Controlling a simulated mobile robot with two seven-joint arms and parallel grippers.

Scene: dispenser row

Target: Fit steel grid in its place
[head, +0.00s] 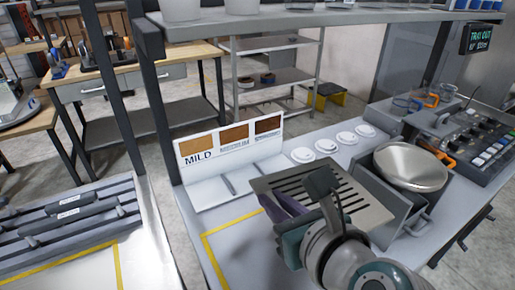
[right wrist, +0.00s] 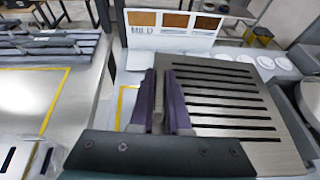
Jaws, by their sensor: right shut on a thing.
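The steel grid (head: 345,192) is a flat grey plate with long dark slots. It is held over the counter, left of the dark machine with the round metal bowl. It also shows in the right wrist view (right wrist: 222,75), to the right of the fingers. My right gripper (head: 275,206) has purple fingers, and in the right wrist view its fingers (right wrist: 164,98) are closed on a grey part at the grid's left side. The wrist hides part of the grid in the head view. My left gripper is not in view.
A dark machine with a round metal bowl (head: 411,166) stands right of the grid. White round discs (head: 326,146) line the counter behind. A white board marked MILD (head: 229,142) stands at the back left. A yellow outline (head: 222,229) marks the counter's left. A dark post (head: 152,85) rises at left.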

